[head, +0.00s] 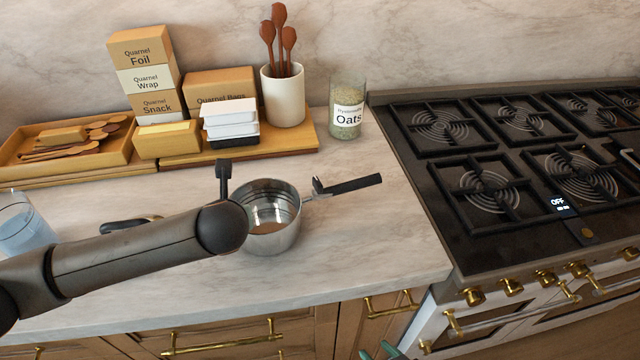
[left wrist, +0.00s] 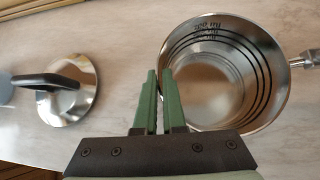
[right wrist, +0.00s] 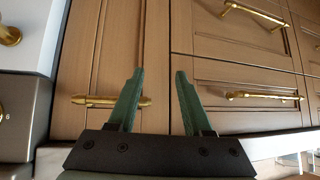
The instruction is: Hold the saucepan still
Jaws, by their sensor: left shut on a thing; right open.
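The steel saucepan (head: 272,238) stands upright on the marble counter, its black handle (head: 350,185) pointing right toward the stove. In the left wrist view, the saucepan (left wrist: 222,110) has dark measuring rings inside. My left gripper (left wrist: 163,85) is shut on the saucepan's wall at its rim; in the head view my left arm hides the fingers. My right gripper (right wrist: 157,78) is open and empty in front of the cabinet drawers. Its green fingertips (head: 379,351) just show at the bottom of the head view, below the counter edge.
A steel lid with a black handle (left wrist: 68,88) lies left of the saucepan. A blue-filled glass (head: 24,228) stands farther left. Boxes, a utensil crock (head: 283,98) and an oats jar (head: 347,110) line the back. The stove (head: 470,240) is at right; the counter before it is clear.

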